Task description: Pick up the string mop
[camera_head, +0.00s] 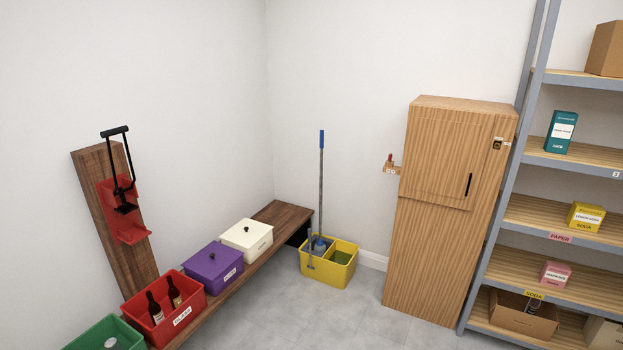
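The string mop (321,185) stands upright in a yellow bucket (330,275) on the floor near the room's corner. Its long grey handle has a blue grip at the top. The mop's lower end is down in the bucket, so its strings are mostly hidden. A second, shorter grey handle shows at the bucket's front left, with something blue beside it. The bucket's right part holds something green. Neither of my grippers shows in the head view.
A low wooden bench (283,214) along the left wall carries red, purple, white and green bins. A wooden cabinet (446,205) stands right of the bucket, and a metal shelf (560,150) stands at the right. The grey floor (330,325) before the bucket is clear.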

